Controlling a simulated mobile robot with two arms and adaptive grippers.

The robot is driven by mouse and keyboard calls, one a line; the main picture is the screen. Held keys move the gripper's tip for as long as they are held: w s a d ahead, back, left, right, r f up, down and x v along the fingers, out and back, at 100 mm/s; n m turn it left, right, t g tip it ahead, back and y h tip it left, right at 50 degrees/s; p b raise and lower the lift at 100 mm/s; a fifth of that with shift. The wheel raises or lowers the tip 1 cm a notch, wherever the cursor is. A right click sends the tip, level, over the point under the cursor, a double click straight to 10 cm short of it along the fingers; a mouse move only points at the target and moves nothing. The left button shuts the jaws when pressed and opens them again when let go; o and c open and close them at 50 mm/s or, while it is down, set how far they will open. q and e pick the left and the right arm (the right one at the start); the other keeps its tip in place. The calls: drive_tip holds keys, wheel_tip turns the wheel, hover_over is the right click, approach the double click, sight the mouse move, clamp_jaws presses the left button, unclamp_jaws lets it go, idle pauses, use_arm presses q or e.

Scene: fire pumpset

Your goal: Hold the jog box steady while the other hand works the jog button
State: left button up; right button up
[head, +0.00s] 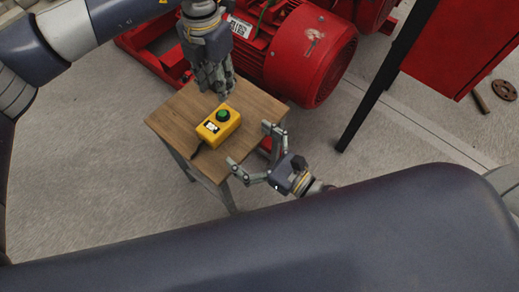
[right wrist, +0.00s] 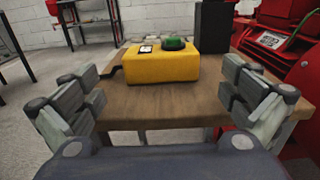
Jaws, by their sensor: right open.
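The yellow jog box (head: 213,130) lies on a small wooden table (head: 176,117). A green button (head: 222,114) and a small white label are on its top. The right wrist view also shows the box (right wrist: 150,69) ahead, between the fingers in the picture. My right gripper (head: 250,145) is open at the table's near right edge, with its fingers spread toward the box and nothing between them. My left gripper (head: 222,93) points down just behind the box, apart from the button in the picture. Its fingers are bunched together and overlap, so their opening is unclear.
A large red motor (head: 306,54) stands behind the table. A red cabinet (head: 455,45) with a dark post (head: 385,80) is at the right. A dark cable leaves the box's near left side.

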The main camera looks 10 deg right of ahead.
sight(227, 129)
drive_tip(key=x, duration=0.6)
drive_tip(key=shift+w+a, duration=0.1)
drive_tip(key=shift+w, duration=0.1)
drive_tip(key=c, duration=1)
use_arm(q)
clamp_jaws()
idle(0.7)
